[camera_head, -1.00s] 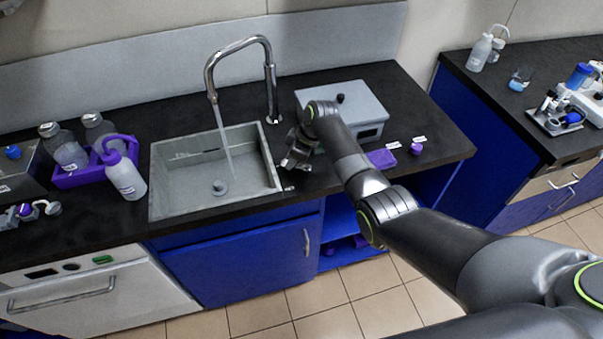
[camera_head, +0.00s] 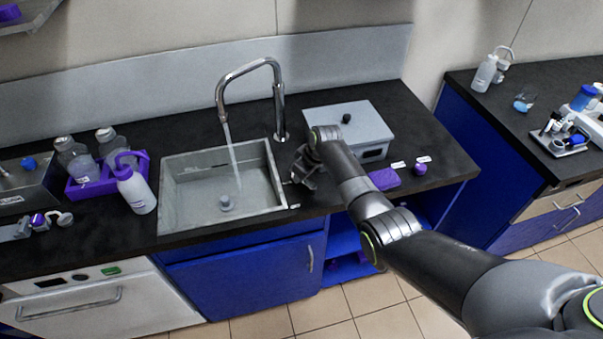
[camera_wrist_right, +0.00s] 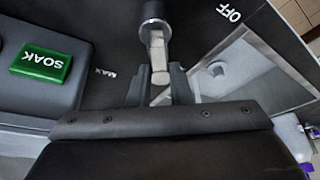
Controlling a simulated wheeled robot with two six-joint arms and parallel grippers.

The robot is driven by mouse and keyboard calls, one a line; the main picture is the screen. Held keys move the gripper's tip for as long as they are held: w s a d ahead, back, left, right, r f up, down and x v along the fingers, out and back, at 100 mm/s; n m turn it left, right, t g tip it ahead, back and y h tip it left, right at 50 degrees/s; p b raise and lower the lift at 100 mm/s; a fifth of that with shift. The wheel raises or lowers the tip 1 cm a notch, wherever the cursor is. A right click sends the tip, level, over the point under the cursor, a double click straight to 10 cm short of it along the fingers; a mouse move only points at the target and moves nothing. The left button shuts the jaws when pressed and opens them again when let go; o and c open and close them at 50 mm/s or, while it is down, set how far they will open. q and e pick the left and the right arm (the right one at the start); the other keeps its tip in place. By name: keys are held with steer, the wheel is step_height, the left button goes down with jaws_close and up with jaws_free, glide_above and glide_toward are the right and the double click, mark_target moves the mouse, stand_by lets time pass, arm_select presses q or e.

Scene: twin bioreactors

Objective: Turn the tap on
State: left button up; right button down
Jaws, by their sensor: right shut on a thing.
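The chrome tap (camera_head: 279,105) arches over the sink (camera_head: 168,200) at the back of the black counter. A thin water stream (camera_head: 233,155) runs from its spout into the basin. My right gripper (camera_head: 303,171) is low at the sink's right side, in front of the tap's base. In the right wrist view, the right gripper (camera_wrist_right: 157,88) has its fingers on either side of the pale tap lever (camera_wrist_right: 158,52) and is shut on it. The lever extends from a round metal fitting, between printed MAX and OFF labels. My left gripper is not in view.
A grey box (camera_head: 349,132) with a black knob stands right of the tap, behind my right arm. A green SOAK block (camera_wrist_right: 42,64) shows in the wrist view. A purple-capped wash bottle (camera_head: 136,190) and a purple bottle tray (camera_head: 84,190) stand left of the sink.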

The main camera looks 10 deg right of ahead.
steer(key=c, duration=1.3)
jaws_free()
steer(key=shift+r, duration=0.1)
steer(key=b+v, duration=0.1)
steer(key=v, duration=1.6)
steer(key=shift+r, duration=0.1)
